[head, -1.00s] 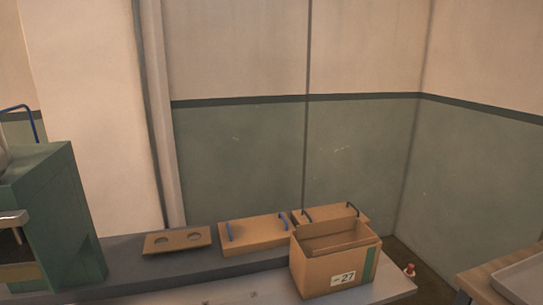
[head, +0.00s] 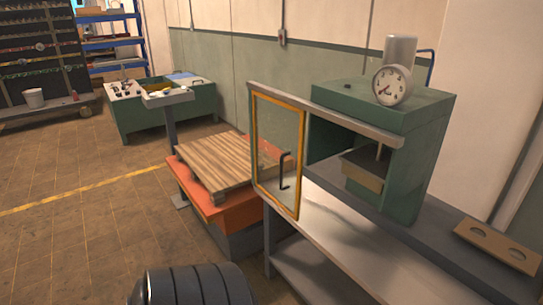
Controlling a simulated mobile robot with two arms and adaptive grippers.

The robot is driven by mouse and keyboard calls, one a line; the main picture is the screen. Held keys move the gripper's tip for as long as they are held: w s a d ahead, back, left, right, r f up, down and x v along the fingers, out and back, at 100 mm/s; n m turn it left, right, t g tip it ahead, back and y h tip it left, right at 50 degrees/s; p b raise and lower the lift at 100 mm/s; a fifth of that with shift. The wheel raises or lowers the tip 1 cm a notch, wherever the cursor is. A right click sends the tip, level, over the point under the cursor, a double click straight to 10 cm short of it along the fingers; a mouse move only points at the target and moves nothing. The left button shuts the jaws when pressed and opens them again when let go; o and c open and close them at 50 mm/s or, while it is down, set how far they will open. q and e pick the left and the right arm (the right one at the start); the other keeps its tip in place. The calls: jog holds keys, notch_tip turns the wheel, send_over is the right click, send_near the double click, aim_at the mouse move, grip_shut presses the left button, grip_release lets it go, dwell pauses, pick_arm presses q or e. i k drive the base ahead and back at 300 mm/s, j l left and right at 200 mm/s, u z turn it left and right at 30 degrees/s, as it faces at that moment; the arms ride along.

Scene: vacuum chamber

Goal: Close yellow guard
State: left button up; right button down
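The yellow guard (head: 302,168) is a clear panel in a yellow frame with a black handle (head: 284,170). It hangs from a grey rail (head: 322,112) and stands to the left of the green machine's opening. The green machine (head: 418,150) has a round dial gauge on top, and its front cavity is uncovered, with a block inside. Neither of my grippers shows in the head view.
A grey bench (head: 335,240) runs under the machine, with a two-hole board (head: 496,246) at right. A wooden pallet (head: 222,160) sits on an orange lift left of the guard. A black ribbed drum (head: 195,286) stands in front. Floor at left is open.

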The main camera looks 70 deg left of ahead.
aim_at(295, 216)
jog(key=u, duration=2.15)
